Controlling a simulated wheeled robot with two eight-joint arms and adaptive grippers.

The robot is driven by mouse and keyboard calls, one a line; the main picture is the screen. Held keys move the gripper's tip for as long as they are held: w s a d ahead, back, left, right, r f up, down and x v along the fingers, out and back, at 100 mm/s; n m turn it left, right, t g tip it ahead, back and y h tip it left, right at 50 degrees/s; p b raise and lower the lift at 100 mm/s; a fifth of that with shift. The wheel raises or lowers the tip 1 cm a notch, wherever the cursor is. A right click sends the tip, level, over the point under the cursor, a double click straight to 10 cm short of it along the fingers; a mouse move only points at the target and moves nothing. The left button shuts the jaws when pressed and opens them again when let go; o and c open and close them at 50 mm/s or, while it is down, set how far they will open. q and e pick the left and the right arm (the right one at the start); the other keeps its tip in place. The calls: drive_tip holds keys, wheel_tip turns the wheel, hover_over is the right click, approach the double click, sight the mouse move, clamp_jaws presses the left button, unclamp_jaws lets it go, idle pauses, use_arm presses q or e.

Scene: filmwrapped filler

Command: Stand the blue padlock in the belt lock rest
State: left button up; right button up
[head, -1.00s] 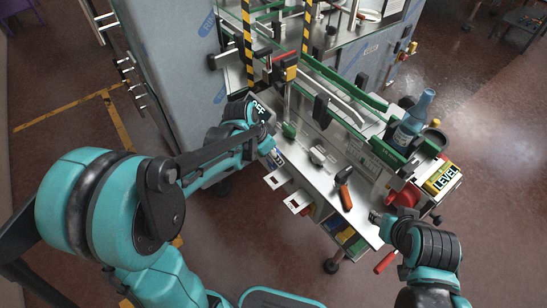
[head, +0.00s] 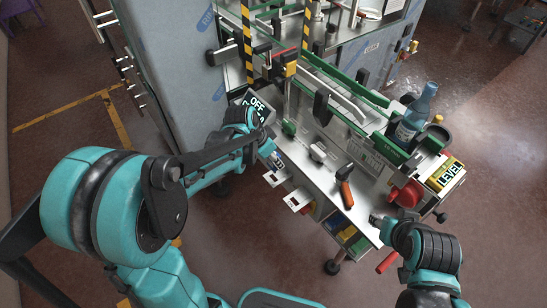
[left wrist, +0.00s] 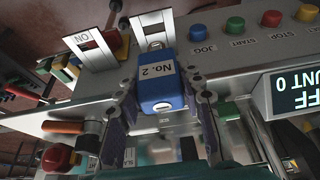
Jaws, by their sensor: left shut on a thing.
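The blue padlock (left wrist: 162,80), labelled No. 2, is between the fingers of my left gripper (left wrist: 160,105) in the left wrist view, which looks upside down. My left gripper (head: 270,154) is shut on it, above the machine's front left edge in the head view. Two white slotted plates (head: 274,178) (head: 297,200) stick out there. In the left wrist view one slotted plate (left wrist: 152,24) is right behind the padlock, and whether they touch is unclear. Another plate (left wrist: 92,48) is beside it. My right gripper (head: 383,222) is near the front right corner; its fingers are unclear.
A button row (left wrist: 235,25) and a display (left wrist: 295,92) are close to my left gripper. An orange-handled tool (head: 345,187) lies on the steel top. A blue bottle (head: 416,112), red part (head: 408,194) and yellow level box (head: 446,175) are at the right.

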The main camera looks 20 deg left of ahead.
sight(271, 168)
use_arm(q)
drive_tip(key=shift+f+b, duration=2.45)
drive_tip(key=shift+f, duration=0.8)
use_arm(e)
drive_tip(key=shift+f, duration=2.6)
use_arm(q)
drive_tip(key=shift+f, duration=0.25)
use_arm(e)
drive_tip(key=shift+f, duration=0.25)
use_arm(q)
drive_tip(key=o, duration=1.3)
drive_tip(key=v, duration=1.2)
drive_tip(key=s+n+t+y, duration=0.1)
drive_tip(key=s+n, duration=0.1)
drive_tip(key=s, duration=0.2)
drive_tip(key=s+f+n+t+y, duration=0.1)
drive_tip(key=s+n, duration=0.2)
drive_tip(key=s, duration=0.1)
drive_tip(key=s+f+n+t, duration=0.1)
drive_tip(key=s+n, duration=0.1)
drive_tip(key=s, duration=0.3)
drive_tip(key=shift+s+n+t+y, duration=0.1)
drive_tip(key=shift+n+t+y, duration=0.2)
drive_tip(key=shift+y, duration=0.1)
